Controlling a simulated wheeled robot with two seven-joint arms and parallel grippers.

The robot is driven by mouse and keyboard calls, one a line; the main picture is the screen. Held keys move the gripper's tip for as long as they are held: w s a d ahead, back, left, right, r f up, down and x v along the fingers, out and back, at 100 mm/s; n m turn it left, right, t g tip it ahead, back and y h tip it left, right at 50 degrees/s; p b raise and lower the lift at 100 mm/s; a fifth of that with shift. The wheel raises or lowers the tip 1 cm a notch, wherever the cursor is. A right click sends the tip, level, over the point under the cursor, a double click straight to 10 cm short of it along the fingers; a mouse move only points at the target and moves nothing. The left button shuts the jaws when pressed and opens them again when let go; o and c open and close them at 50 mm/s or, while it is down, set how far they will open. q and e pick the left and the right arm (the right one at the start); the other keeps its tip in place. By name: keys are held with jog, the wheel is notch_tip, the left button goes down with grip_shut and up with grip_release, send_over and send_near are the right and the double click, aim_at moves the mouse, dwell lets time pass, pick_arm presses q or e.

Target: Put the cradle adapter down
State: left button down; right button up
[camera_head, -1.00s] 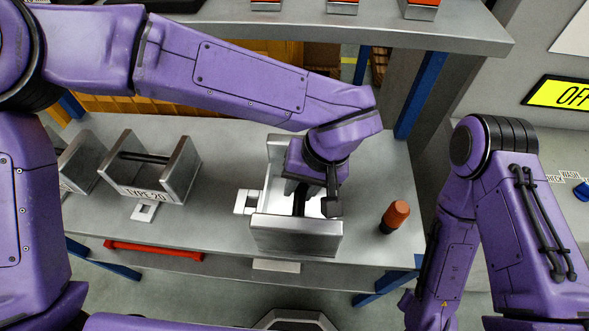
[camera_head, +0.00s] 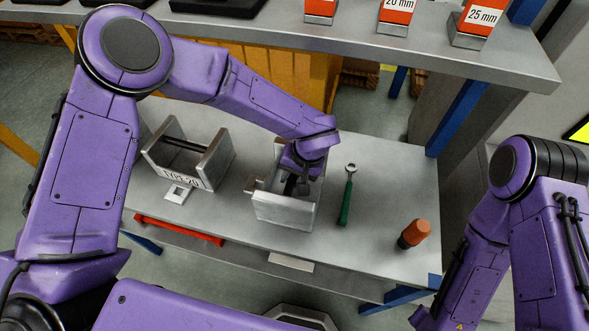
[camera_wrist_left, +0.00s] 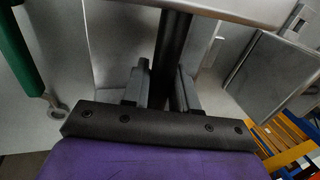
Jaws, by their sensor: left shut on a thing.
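The cradle adapter (camera_head: 284,213) is a grey metal U-shaped piece with upright end plates. It stands upright at the middle of the grey workbench (camera_head: 370,255). I cannot tell whether its underside touches the bench top. My left gripper (camera_head: 302,183) reaches down between the plates from above and is shut on the adapter's dark crossbar. The left wrist view shows this bar (camera_wrist_left: 173,60) between the two fingers (camera_wrist_left: 160,88). The gripper hides part of the adapter's inside. My right arm is at the right edge, its gripper out of frame.
A second adapter marked TYPE 20 (camera_head: 186,158) stands close on the left. A green-handled wrench (camera_head: 347,195) lies just to the right. An orange-topped dark object (camera_head: 414,234) is near the right end. A shelf (camera_head: 380,38) with orange-labelled blocks overhangs the back.

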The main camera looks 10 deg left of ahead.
pick_arm(q)
jog(key=shift+s+d+r, duration=0.1)
jog(key=shift+s+r, duration=0.05)
jog(key=c, duration=0.9)
grip_release()
jog(key=shift+f, duration=0.2)
jog(key=shift+r, duration=0.15)
jog(key=b+v, duration=0.1)
jog(key=v, duration=1.1)
